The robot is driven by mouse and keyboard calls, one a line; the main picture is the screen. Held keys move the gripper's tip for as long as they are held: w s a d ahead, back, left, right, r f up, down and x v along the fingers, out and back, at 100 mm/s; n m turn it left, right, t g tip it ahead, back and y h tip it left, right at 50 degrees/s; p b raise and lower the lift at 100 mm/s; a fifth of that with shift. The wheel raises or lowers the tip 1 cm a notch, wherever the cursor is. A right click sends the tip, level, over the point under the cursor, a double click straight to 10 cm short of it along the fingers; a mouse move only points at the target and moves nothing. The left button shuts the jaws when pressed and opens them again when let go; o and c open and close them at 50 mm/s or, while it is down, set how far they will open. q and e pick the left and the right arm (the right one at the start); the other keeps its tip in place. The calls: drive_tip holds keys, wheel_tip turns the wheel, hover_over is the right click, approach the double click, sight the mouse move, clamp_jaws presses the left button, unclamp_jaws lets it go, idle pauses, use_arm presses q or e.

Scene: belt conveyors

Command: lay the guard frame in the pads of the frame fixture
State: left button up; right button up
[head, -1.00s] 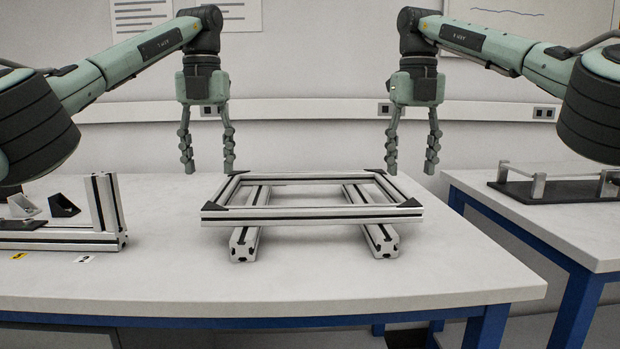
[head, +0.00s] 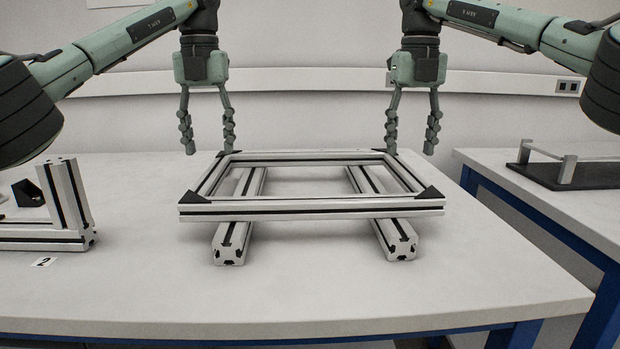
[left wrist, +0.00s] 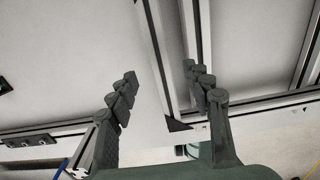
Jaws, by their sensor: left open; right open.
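The guard frame (head: 310,209), a flat rectangle of silver profiles with black corner plates, lies level across two parallel silver rails on the table. In the head view my left gripper (head: 207,148) is open and empty near its far left corner. My right gripper (head: 412,149) is open and empty near its far right corner. In the left wrist view the open fingers (left wrist: 158,88) show with a frame bar (left wrist: 158,58) between them in the picture; contact cannot be told. On the right table a dark plate (head: 599,176) with raised posts is partly cut off; I cannot tell if it is the frame fixture.
The two support rails (head: 229,249) stick out toward me under the frame. An upright-cornered profile assembly (head: 68,205) stands at the left, with a black bracket (head: 27,192) and a label (head: 42,262). A gap separates the two tables. The front of the table is clear.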

sight(212, 170)
use_arm(q)
drive_tip(key=shift+f, duration=2.7)
use_arm(e)
drive_tip(key=shift+f, duration=2.7)
use_arm(q)
drive_tip(key=shift+c, duration=0.2)
use_arm(e)
drive_tip(key=shift+c, duration=0.2)
use_arm(q)
clamp_jaws()
use_arm(e)
clamp_jaws()
use_arm(q)
drive_tip(key=shift+r, duration=0.1)
use_arm(e)
drive_tip(key=shift+r, duration=0.1)
